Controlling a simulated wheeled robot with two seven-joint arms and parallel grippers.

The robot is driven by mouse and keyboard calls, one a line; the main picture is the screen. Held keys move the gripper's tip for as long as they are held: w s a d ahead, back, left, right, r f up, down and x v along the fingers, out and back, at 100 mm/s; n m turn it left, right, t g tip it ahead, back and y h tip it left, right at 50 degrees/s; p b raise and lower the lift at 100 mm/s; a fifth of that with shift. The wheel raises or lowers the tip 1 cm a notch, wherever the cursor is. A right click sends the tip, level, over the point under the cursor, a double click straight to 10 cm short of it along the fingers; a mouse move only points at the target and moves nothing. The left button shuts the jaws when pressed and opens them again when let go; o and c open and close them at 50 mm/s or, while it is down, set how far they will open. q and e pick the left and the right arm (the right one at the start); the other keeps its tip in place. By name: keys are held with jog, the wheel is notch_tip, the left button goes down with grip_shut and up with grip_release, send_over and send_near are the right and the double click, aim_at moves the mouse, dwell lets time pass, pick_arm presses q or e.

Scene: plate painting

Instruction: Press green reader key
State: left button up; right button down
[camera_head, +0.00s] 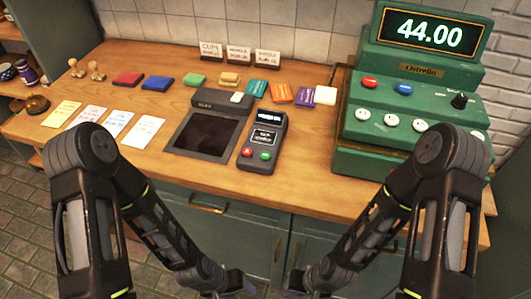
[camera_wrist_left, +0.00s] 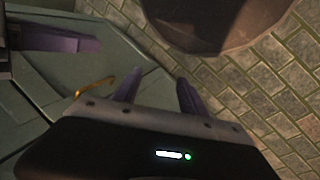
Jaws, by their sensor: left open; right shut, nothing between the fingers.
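The card reader (camera_head: 262,138) is a dark handheld device with a small lit screen, lying on the wooden counter just right of a black flat pad. Its green key (camera_head: 265,155) is at the lower right of its face, beside a red key (camera_head: 248,152). My left gripper (camera_head: 243,288) is at the bottom of the head view, below the counter's front edge, apart from the reader. Its open purple fingers show in the left wrist view (camera_wrist_left: 158,88) with nothing between them. My right gripper (camera_head: 294,286) is close to its right, shut and empty, partly cut off by the frame.
A black scale-like pad (camera_head: 205,135) is left of the reader. A green cash register (camera_head: 410,110) showing 44.00 stands at the right. Coloured blocks, cards and paper slips (camera_head: 103,122) lie on the counter (camera_head: 180,62). Green cabinet doors (camera_head: 240,235) are below its front edge.

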pick_arm(q)
grip_shut()
dwell(0.3)
dwell(1.1)
